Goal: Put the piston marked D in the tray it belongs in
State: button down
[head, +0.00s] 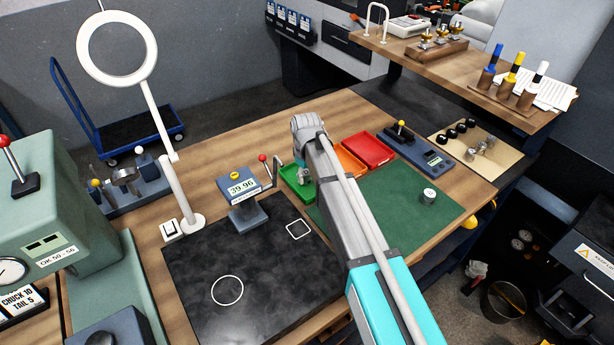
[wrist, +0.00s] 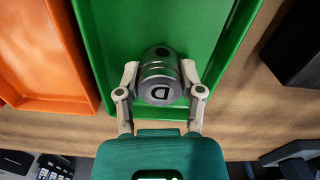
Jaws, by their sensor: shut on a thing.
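The piston marked D (wrist: 160,85) is a short silver cylinder with a dark hole in its side, its lettered end facing the wrist camera. My gripper (wrist: 160,82) is shut on it, one finger on each side. In the wrist view the piston is over the green tray (wrist: 112,60); I cannot tell whether it touches the tray floor. In the head view the green tray (head: 291,181) is partly hidden by my arm, with my gripper (head: 304,177) at it. The orange tray (head: 350,161) and the red tray (head: 369,150) stand to its right and look empty.
A gauge reading 39.96 (head: 241,188) stands left of the green tray. Another piston (head: 428,195) stands on the green mat (head: 440,212), its mark unreadable. A ring lamp (head: 165,120) rises at left.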

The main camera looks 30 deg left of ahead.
aim_at(307, 172)
jog(key=shift+c, duration=1.1)
grip_release()
jog(key=shift+f, duration=0.1)
jog(key=shift+r, duration=0.2)
notch_tip(307, 172, up, 12)
jog(key=p, duration=1.2)
jog(key=shift+d, duration=0.1)
